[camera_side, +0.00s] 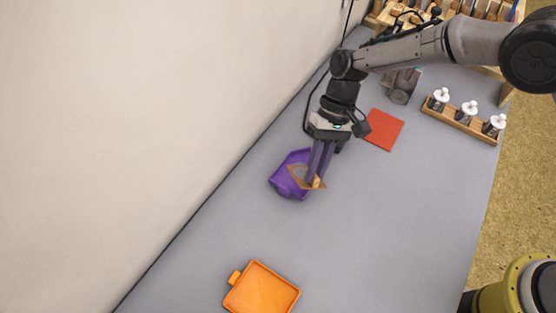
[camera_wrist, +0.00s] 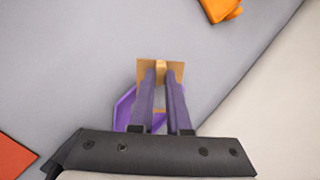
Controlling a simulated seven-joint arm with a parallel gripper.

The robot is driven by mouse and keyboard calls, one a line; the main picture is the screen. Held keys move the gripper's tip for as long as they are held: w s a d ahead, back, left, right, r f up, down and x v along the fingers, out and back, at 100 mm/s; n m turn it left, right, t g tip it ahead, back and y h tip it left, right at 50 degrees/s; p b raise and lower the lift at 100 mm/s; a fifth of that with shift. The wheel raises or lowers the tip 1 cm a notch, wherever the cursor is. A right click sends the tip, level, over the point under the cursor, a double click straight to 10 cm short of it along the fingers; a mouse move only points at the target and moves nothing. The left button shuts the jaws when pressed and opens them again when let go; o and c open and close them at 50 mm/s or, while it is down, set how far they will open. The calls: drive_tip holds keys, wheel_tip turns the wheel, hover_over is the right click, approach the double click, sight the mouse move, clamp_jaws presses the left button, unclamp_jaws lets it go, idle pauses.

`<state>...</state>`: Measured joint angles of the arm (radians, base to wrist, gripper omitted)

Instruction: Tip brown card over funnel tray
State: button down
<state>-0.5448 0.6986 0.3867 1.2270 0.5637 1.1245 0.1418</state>
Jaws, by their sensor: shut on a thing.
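My gripper (camera_side: 317,182) is shut on the brown card (camera_side: 298,178), at a small raised tan piece on it between the fingertips. In the wrist view the brown card (camera_wrist: 177,76) shows at the ends of the fingers (camera_wrist: 161,72). A purple tray (camera_side: 287,187), which I take for the funnel tray, sits on the table below and partly behind the card; it also shows in the wrist view (camera_wrist: 122,105). The card overlaps the tray in both views. My fingers and the card hide part of the tray. I cannot tell how high the card is above it.
An orange tray (camera_side: 261,290) with a tab lies at the front of the grey table. A red-orange square (camera_side: 384,130) lies behind my gripper. A wooden rack with three white-knobbed stamps (camera_side: 467,113) stands at the right. A wall borders the left.

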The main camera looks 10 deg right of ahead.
drive_tip(key=shift+d+f+y, duration=0.1)
drive_tip(key=shift+d+y, duration=0.1)
drive_tip(key=shift+y, duration=0.3)
drive_tip(key=shift+d+f+y, duration=0.1)
drive_tip(key=shift+d+y, duration=0.1)
drive_tip(key=shift+y, duration=0.1)
drive_tip(key=shift+d+f+n+y, duration=0.1)
drive_tip(key=shift+d+n+y, duration=0.1)
drive_tip(key=shift+n+y, duration=0.15)
drive_tip(key=shift+d+f+y, duration=0.15)
drive_tip(key=shift+d+y, duration=0.05)
drive_tip(key=shift+y, duration=0.25)
